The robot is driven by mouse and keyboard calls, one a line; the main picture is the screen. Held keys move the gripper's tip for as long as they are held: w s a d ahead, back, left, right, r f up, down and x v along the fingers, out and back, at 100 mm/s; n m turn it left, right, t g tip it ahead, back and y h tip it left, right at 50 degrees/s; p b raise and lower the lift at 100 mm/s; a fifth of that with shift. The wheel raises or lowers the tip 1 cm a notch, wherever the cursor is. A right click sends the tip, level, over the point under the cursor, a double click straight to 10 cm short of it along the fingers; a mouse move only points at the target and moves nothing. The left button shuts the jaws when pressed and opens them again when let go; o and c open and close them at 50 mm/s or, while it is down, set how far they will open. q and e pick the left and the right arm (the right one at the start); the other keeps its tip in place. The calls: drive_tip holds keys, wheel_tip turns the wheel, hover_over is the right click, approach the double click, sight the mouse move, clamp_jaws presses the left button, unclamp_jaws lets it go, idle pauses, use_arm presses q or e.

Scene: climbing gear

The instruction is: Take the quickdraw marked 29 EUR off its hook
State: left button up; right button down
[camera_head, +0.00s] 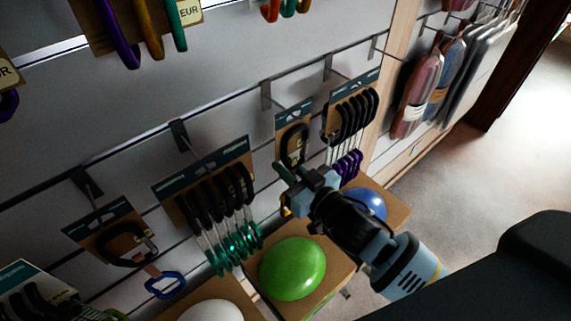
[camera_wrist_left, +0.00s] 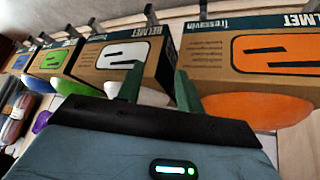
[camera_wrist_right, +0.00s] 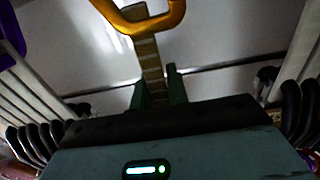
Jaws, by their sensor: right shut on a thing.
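A single quickdraw on a brown card (camera_head: 293,140) hangs on a wall hook, its black upper carabiner showing. My right gripper (camera_head: 285,174) is in front of its lower part. In the right wrist view, my right gripper (camera_wrist_right: 159,88) is shut on a tan strap (camera_wrist_right: 150,60) with an orange carabiner (camera_wrist_right: 146,17) at its end. I cannot read a 29 EUR mark; the only EUR label showing (camera_head: 188,12) is cut off at the top. My left gripper (camera_wrist_left: 158,88) is open and empty in front of boxed helmets; it is not in the head view.
Dark quickdraws with green lower carabiners (camera_head: 228,205) hang to the left, others with purple ones (camera_head: 347,130) to the right. A green helmet (camera_head: 292,268) and a blue helmet (camera_head: 366,203) sit on boxes below. Open floor lies at right.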

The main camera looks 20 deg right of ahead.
sight(294, 173)
drive_tip(key=shift+s+d+r, duration=0.1)
drive_tip(key=shift+s+r, duration=0.05)
drive_tip(key=shift+s, duration=0.1)
use_arm(q)
drive_tip(key=shift+w+r, duration=0.15)
drive_tip(key=shift+r, duration=0.05)
drive_tip(key=shift+w, duration=0.2)
use_arm(e)
drive_tip(key=shift+s, duration=0.1)
use_arm(q)
drive_tip(key=shift+r, duration=0.1)
use_arm(e)
drive_tip(key=shift+s, duration=0.1)
drive_tip(key=shift+p+v, duration=0.45)
drive_tip(key=shift+v, duration=0.35)
use_arm(q)
drive_tip(key=shift+w+r, duration=0.2)
drive_tip(key=shift+r, duration=0.2)
use_arm(e)
drive_tip(key=shift+s+d+r, duration=0.1)
drive_tip(key=shift+d, duration=0.05)
use_arm(q)
drive_tip(key=shift+s, duration=0.15)
use_arm(e)
drive_tip(key=shift+s, duration=0.15)
